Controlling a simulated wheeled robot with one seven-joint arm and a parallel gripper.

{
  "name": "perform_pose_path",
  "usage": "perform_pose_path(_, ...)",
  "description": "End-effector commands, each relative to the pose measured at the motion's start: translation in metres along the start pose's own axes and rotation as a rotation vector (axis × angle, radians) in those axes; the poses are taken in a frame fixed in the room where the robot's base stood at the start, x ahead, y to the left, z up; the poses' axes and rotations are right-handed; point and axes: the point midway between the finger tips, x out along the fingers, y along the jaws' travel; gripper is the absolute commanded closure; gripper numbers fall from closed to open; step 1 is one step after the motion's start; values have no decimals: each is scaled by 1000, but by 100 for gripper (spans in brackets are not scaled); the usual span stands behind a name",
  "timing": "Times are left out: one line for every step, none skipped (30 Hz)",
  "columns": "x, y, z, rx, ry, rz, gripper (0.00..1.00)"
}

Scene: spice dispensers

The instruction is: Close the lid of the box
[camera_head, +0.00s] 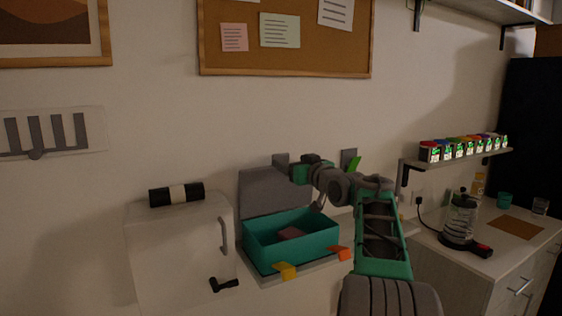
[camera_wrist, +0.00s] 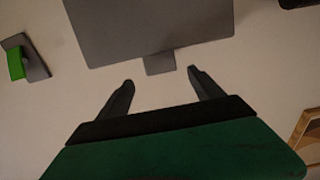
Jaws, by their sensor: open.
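The box (camera_head: 270,255) is teal and stands on a shelf in the middle of the head view. Its grey lid (camera_head: 262,193) stands raised at the back, near the wall. A brownish-pink item (camera_head: 291,233) lies inside the box. My gripper (camera_head: 300,170) is near the upper right part of the lid. In the wrist view the lid (camera_wrist: 150,35) fills the upper middle, with a small tab at its edge. My gripper (camera_wrist: 160,88) is open there, its two dark fingers apart and nothing between them. I cannot tell whether a finger touches the lid.
Yellow (camera_head: 286,271) and orange (camera_head: 339,254) tabs are at the box's front. A green and grey wall piece (camera_wrist: 25,58) shows beside the lid. Spice jars (camera_head: 465,146) line a right shelf.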

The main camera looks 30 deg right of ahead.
Motion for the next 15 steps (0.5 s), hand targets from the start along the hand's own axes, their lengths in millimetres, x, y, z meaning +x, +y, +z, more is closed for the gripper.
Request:
perform_pose_path(5, 0, 0, 8, -4, -2, 24)
perform_pose_path(9, -1, 0, 8, -4, -3, 24)
perform_pose_path(16, -1, -1, 7, -5, -4, 24)
perform_pose_path(21, -1, -1, 7, -6, -4, 24)
perform_pose_path(27, -1, -1, 7, -6, -4, 24)
perform_pose_path(36, -2, -2, 7, -6, -5, 24)
perform_pose_path(42, -1, -2, 7, -6, -5, 24)
perform_pose_path(48, -1, -1, 7, -7, -4, 24)
perform_pose_path(55, -2, -1, 7, -6, -5, 24)
perform_pose_path(60, -2, -1, 6, -6, -5, 24)
perform_pose_path(64, -1, -1, 6, -6, -4, 24)
perform_pose_path(68, -1, -1, 6, -6, -3, 24)
perform_pose_path(71, -1, 0, 5, -5, -3, 24)
perform_pose_path(73, -1, 0, 5, -6, -3, 24)
perform_pose_path(75, -1, 1, 5, -6, -3, 24)
